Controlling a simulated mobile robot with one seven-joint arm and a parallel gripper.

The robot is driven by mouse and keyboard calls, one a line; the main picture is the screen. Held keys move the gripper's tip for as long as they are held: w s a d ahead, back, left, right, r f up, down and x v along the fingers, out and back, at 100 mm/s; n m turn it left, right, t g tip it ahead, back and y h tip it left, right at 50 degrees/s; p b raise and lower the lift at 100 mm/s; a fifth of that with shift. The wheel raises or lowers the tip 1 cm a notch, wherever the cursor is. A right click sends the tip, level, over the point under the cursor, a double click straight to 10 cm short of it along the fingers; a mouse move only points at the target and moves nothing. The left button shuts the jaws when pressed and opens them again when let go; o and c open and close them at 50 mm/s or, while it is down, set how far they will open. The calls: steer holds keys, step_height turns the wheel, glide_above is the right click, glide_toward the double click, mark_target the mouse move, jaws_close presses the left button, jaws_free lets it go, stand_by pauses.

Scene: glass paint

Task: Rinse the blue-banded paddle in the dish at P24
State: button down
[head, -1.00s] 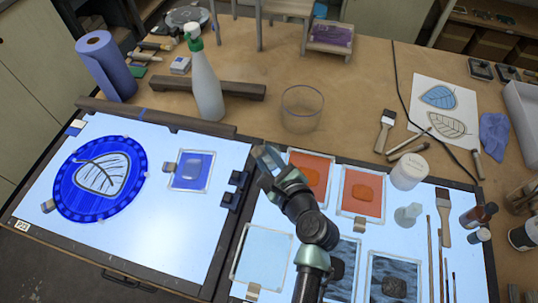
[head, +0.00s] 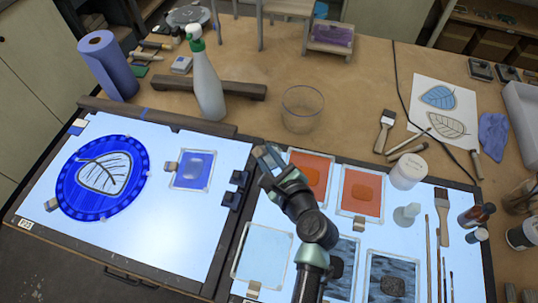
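My gripper (head: 268,160) is raised over the inner edge of the right light panel, left of the orange tiles. Its fingertips are small and dark, and I cannot tell whether they are open or hold anything. I cannot make out a blue-banded paddle in this view. A clear, round, dish-like vessel (head: 303,109) stands upright on the brown table, beyond my gripper and slightly to its right, apart from it. I cannot see a P24 mark on it, nor tell whether it holds liquid.
The left light panel (head: 120,242) holds a blue leaf disc (head: 62,195) and a blue tile (head: 193,185). A spray bottle (head: 207,85) stands behind. A white jar (head: 408,170), brushes and small bottles crowd the right. Orange tiles (head: 361,192) lie beside my arm.

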mark_target(264, 154)
steer(key=shift+a+p, duration=0.1)
steer(key=shift+p, duration=0.55)
stand_by(0.9)
steer(key=shift+d, duration=0.35)
steer(key=shift+r, duration=0.1)
steer(key=s+r+p, duration=0.1)
steer(key=p, duration=0.1)
steer(key=s+r+p, duration=0.1)
steer(key=r+p, duration=0.1)
steer(key=shift+s+a+r+p, duration=0.25)
steer(key=shift+a+p, duration=0.1)
step_height(264, 154, up, 4)
steer(key=p, duration=0.4)
steer(key=shift+r, duration=0.15)
